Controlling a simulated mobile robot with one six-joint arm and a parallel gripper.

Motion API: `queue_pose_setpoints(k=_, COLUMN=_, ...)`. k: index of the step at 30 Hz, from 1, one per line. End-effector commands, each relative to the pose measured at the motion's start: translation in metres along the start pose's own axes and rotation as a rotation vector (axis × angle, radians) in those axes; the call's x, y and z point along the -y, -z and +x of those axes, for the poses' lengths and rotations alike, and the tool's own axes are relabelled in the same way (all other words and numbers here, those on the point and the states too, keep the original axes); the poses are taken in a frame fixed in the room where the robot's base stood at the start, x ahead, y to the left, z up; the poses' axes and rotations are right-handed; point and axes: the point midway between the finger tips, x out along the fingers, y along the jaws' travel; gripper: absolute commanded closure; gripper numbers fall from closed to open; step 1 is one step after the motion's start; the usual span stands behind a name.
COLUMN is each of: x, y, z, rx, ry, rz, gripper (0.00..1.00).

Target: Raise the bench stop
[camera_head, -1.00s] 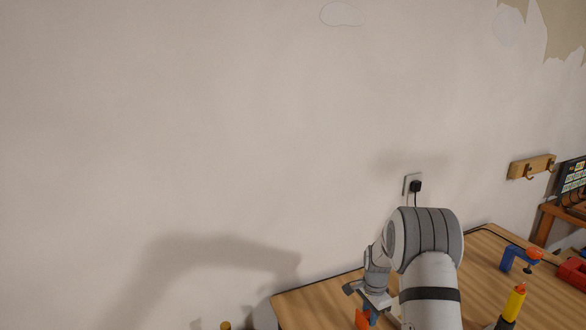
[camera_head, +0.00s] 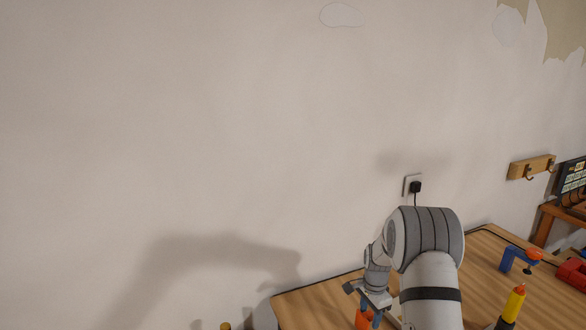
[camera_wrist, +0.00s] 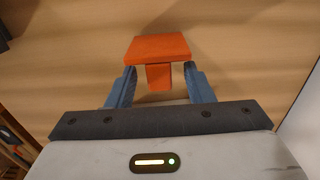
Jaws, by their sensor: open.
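The bench stop is an orange piece with a square, flat head and a narrower stem (camera_wrist: 159,77), seen in the wrist view against the wooden bench top (camera_wrist: 60,70). It also shows as a small orange patch in the head view (camera_head: 362,320). My gripper (camera_wrist: 160,84) is open, with one blue finger on each side of the stem. Gaps show between the fingers and the stem. The head spans about the width between the fingertips. In the head view my gripper (camera_head: 371,312) is at the bench's near left part, partly hidden by my arm.
A blue clamp with an orange knob (camera_head: 515,259), a yellow and orange tool (camera_head: 514,303) and a red object (camera_head: 573,273) are on the bench's right side. A wall socket with a black plug (camera_head: 414,187) and a hook rail (camera_head: 531,167) are behind.

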Motion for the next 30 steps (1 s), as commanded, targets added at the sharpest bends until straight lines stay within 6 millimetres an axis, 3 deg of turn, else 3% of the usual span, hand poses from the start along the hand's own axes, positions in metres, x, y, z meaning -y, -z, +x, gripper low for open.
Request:
queue_pose_setpoints(k=21, x=0.0, y=0.0, z=-0.06, rx=0.0, ry=0.001, rz=0.0, gripper=0.53)
queue_pose_setpoints(k=30, x=0.0, y=0.0, z=-0.062, rx=0.0, ry=0.0, rz=0.0, gripper=0.53)
